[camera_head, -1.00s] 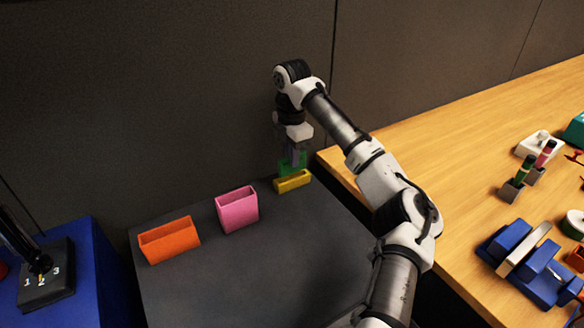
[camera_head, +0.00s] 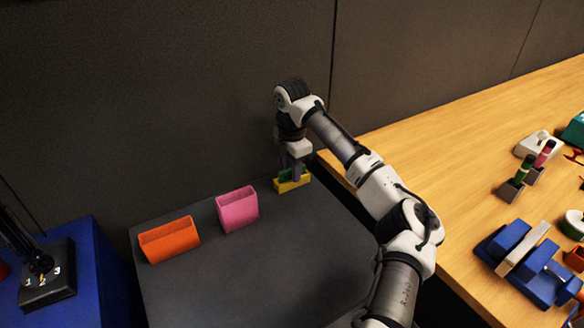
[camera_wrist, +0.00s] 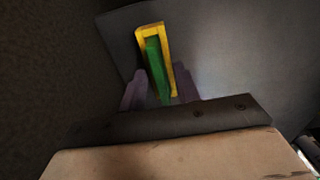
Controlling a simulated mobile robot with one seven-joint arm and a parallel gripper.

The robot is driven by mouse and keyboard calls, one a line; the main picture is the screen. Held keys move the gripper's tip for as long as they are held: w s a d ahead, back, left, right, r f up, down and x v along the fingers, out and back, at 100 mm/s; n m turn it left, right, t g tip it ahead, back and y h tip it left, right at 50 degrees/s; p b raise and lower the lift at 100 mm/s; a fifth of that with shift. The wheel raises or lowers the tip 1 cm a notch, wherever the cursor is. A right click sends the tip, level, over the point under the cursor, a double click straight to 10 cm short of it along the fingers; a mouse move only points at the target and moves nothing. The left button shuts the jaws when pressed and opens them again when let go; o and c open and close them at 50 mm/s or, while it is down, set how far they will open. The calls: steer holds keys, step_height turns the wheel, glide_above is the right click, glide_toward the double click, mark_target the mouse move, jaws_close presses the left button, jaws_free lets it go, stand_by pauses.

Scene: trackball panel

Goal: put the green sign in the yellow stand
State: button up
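The green sign (camera_head: 286,175) stands low in the yellow stand (camera_head: 293,186), at the far right corner of the dark table. In the wrist view, the sign (camera_wrist: 156,70) lies within the outline of the yellow stand (camera_wrist: 150,30). My gripper (camera_head: 292,172) is directly above the stand, pointing down. In the wrist view, its purple fingers (camera_wrist: 160,82) stand on either side of the sign, with narrow gaps between them and the sign, so it looks open. The sign's lower part is hidden in the stand.
A pink stand (camera_head: 238,210) and an orange stand (camera_head: 168,241) are to the left on the dark table (camera_head: 250,270). A wooden table (camera_head: 440,140) with several objects lies at right. A dark wall is close behind. The front of the dark table is clear.

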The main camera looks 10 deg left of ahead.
steer(key=shift+r, duration=0.15)
step_height(320, 180, up, 12)
stand_by(0.4)
stand_by(0.5)
